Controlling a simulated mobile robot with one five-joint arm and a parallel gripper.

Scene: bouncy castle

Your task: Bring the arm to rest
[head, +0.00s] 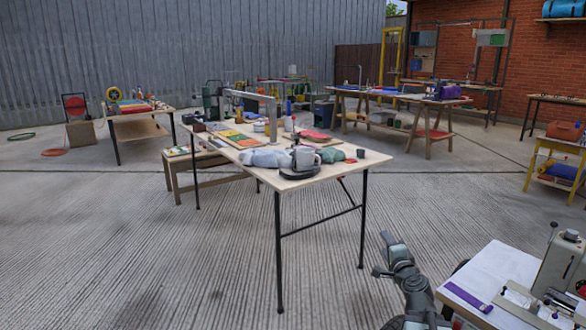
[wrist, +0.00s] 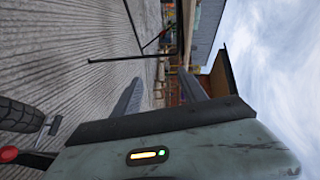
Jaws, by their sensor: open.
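My gripper (head: 382,254) is at the lower right of the head view, on my grey-green arm. Its two fingers are apart, with nothing between them. In the wrist view the two dark fingers (wrist: 160,82) also stand apart and empty. That view is turned on its side, with the ground at left and sky at right. The gripper is in free air, to the right of the front leg of a light-topped table (head: 331,178) and left of a white worktop (head: 478,272). It touches neither.
The white worktop carries a sewing machine (head: 560,265) and a purple strip (head: 468,297). A yellow stand (head: 544,160) is at right.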

